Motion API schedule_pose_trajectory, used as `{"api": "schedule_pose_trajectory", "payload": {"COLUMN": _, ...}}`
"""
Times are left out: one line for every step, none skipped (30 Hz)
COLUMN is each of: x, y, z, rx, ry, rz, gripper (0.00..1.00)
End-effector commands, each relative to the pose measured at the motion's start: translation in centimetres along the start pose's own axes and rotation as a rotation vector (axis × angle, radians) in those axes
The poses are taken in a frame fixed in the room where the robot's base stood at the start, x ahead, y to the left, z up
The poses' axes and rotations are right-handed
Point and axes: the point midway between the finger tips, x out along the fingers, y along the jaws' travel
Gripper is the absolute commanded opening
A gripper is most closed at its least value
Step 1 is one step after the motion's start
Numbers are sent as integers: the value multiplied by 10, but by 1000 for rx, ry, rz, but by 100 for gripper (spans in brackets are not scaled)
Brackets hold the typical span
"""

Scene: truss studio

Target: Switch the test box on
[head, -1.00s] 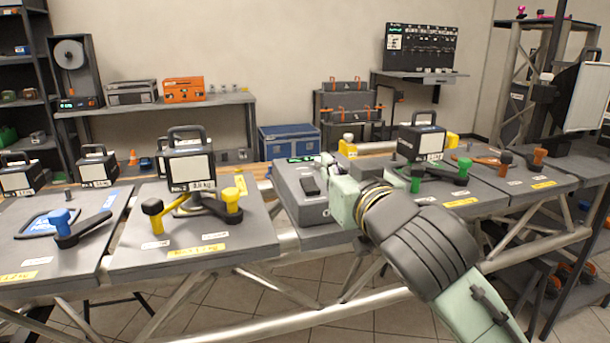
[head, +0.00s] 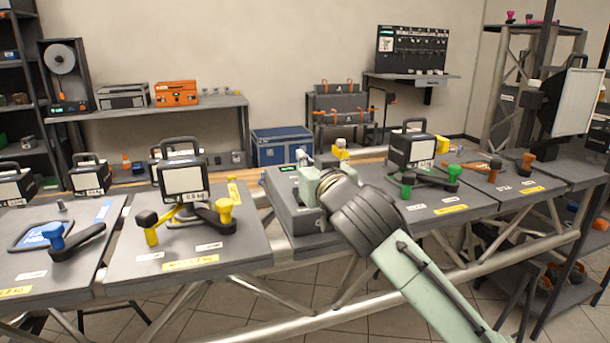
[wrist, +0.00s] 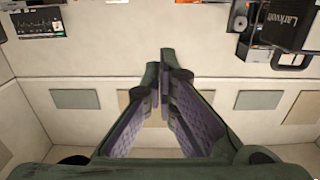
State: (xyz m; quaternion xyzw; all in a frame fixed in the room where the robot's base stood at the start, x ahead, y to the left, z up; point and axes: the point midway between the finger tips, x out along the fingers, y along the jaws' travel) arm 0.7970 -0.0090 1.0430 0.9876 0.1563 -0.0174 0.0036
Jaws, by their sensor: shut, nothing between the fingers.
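The test box (head: 283,215) is a grey, slightly sloped box on the bench, near the middle of the head view. A small green-lit strip (head: 287,168) shows at its far edge. My gripper (head: 302,160) is over the right part of the box in the head view and hides much of its top. The black switch is hidden behind my gripper and wrist. I cannot tell whether my gripper touches the box. In the wrist view my gripper's fingers (wrist: 160,80) are together and empty; the box is not recognisable there.
Left of the box stands a panel with yellow handles (head: 220,212) and a black weight case (head: 180,180). To the right are green handles (head: 453,174) and another black case (head: 412,150). A blue crate (head: 283,146) stands behind.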

Motion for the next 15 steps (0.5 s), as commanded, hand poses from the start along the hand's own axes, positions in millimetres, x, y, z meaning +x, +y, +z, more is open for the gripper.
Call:
{"api": "schedule_pose_trajectory", "payload": {"x": 0, "y": 1, "z": 12, "rx": 2, "ry": -4, "rz": 1, "gripper": 0}}
{"api": "schedule_pose_trajectory", "payload": {"x": 1, "y": 1, "z": 16, "rx": 2, "ry": -3, "rz": 2, "gripper": 0}}
{"api": "schedule_pose_trajectory", "payload": {"x": 2, "y": 1, "z": 21, "rx": 3, "ry": -3, "rz": 0, "gripper": 0}}
{"api": "schedule_pose_trajectory", "payload": {"x": 3, "y": 1, "z": 24, "rx": 3, "ry": -2, "rz": 1, "gripper": 0}}
{"api": "schedule_pose_trajectory", "payload": {"x": 4, "y": 1, "z": 27, "rx": 3, "ry": -3, "rz": 1, "gripper": 0}}
{"api": "schedule_pose_trajectory", "payload": {"x": 5, "y": 0, "z": 30, "rx": 3, "ry": -2, "rz": 0, "gripper": 0}}
{"api": "schedule_pose_trajectory", "payload": {"x": 5, "y": 0, "z": 32, "rx": 2, "ry": -1, "rz": 0, "gripper": 0}}
{"api": "schedule_pose_trajectory", "payload": {"x": 5, "y": 0, "z": 34, "rx": 2, "ry": -1, "rz": 0, "gripper": 0}}
{"api": "schedule_pose_trajectory", "payload": {"x": 6, "y": 0, "z": 36, "rx": 1, "ry": -1, "rz": 0, "gripper": 0}}
{"api": "schedule_pose_trajectory", "payload": {"x": 6, "y": 0, "z": 37, "rx": 1, "ry": -1, "rz": 0, "gripper": 0}}
{"api": "schedule_pose_trajectory", "payload": {"x": 6, "y": 0, "z": 37, "rx": 1, "ry": 0, "rz": 0, "gripper": 0}}
{"api": "schedule_pose_trajectory", "payload": {"x": 6, "y": 0, "z": 38, "rx": 1, "ry": 0, "rz": 0, "gripper": 0}}
{"api": "schedule_pose_trajectory", "payload": {"x": 6, "y": 0, "z": 38, "rx": 1, "ry": 0, "rz": 0, "gripper": 0}}
{"api": "schedule_pose_trajectory", "payload": {"x": 6, "y": 0, "z": 38, "rx": 1, "ry": 0, "rz": 0, "gripper": 0}}
{"api": "schedule_pose_trajectory", "payload": {"x": 6, "y": 0, "z": 38, "rx": 1, "ry": 0, "rz": 0, "gripper": 0}}
